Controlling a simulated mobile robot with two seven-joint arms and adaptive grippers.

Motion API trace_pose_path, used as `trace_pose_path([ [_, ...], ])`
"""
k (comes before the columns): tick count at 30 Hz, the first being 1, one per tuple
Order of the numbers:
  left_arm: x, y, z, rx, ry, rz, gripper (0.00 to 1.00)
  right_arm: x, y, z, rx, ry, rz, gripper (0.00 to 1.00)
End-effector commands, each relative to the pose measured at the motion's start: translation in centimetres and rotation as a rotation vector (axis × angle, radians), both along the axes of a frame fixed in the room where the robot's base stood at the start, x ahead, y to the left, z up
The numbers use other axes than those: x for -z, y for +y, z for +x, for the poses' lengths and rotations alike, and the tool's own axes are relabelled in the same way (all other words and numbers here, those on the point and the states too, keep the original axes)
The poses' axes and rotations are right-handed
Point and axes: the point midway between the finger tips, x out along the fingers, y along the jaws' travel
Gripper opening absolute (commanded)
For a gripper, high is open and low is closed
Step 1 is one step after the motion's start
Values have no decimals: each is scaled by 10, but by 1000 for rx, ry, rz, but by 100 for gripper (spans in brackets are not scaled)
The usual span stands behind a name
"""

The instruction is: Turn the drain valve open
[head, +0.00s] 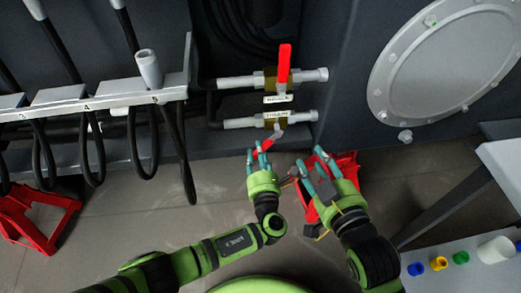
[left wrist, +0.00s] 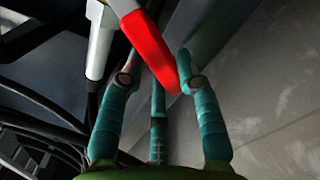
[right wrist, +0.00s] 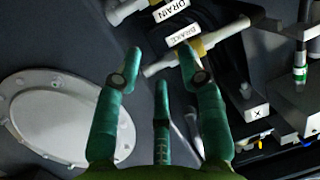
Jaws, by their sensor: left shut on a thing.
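The drain valve (head: 276,121) is on the lower pipe of the dark wall, under a label reading DRAIN. Its red handle (head: 270,143) slants down and left from the valve body. My left gripper (head: 257,154) is shut on the handle's end, and its fingers hide part of it. In the left wrist view the red handle (left wrist: 148,45) lies between the fingers, with its tip by the right-hand finger. My right gripper (head: 311,160) is open and empty, below and right of the valve. In the right wrist view nothing is between its fingers (right wrist: 163,65).
A second valve with an upright red handle (head: 284,63) sits just above. A round bolted cover (head: 443,60) is at upper right. A numbered grey rail (head: 85,100) with black hoses is at left. A red stand (head: 35,218) is on the floor. A table (head: 450,265) with coloured caps is at lower right.

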Motion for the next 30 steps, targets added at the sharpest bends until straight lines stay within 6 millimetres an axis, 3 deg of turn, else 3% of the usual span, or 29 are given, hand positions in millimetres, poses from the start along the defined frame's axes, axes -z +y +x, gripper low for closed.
trace_pose_path([
  [5, -5, 6, 0, -4, 8, 59, 0, 56, -24, -26, 50, 334, -74, 40],
  [9, -8, 8, 0, -4, 12, 100, 0, 93, -42, -60, 83, 585, -124, 40],
  [18, -12, 13, -1, -6, 22, 177, 0, 134, -72, -139, 130, 1016, -197, 40],
  [30, -21, 19, -2, -5, 36, 293, 0, 189, -70, -132, 124, 1068, -207, 40],
])
